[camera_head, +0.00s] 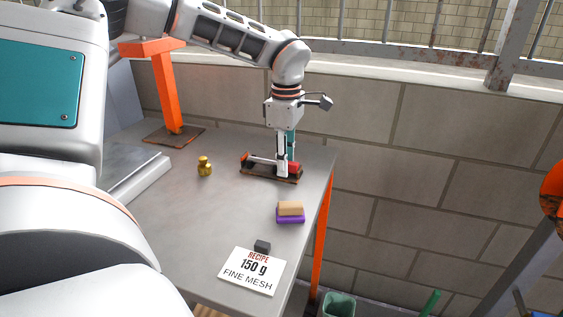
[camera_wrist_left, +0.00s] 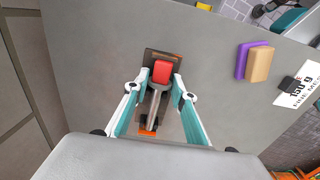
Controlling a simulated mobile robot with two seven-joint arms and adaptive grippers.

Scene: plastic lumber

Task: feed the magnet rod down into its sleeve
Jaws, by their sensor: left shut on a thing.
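My left gripper (camera_head: 285,171) points down over a dark brown rack (camera_head: 259,174) on the grey table. In the left wrist view its two fingers (camera_wrist_left: 161,76) sit on either side of a red block, shut on it. I take this block (camera_wrist_left: 163,71) to be the handle of the magnet rod. A silvery bar (camera_wrist_left: 154,104) runs from the red block toward an orange piece (camera_wrist_left: 148,130) at the rack's near end. It lies low along the rack, roughly level. Which part of it is rod and which is sleeve I cannot tell. My right gripper is not seen.
A brass weight (camera_head: 205,167) stands left of the rack. A purple-and-tan block (camera_head: 290,212), a small dark block (camera_head: 262,246) and a recipe card (camera_head: 249,271) lie nearer the front. An orange post (camera_head: 167,92) stands behind. The table's right edge is close to the rack.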

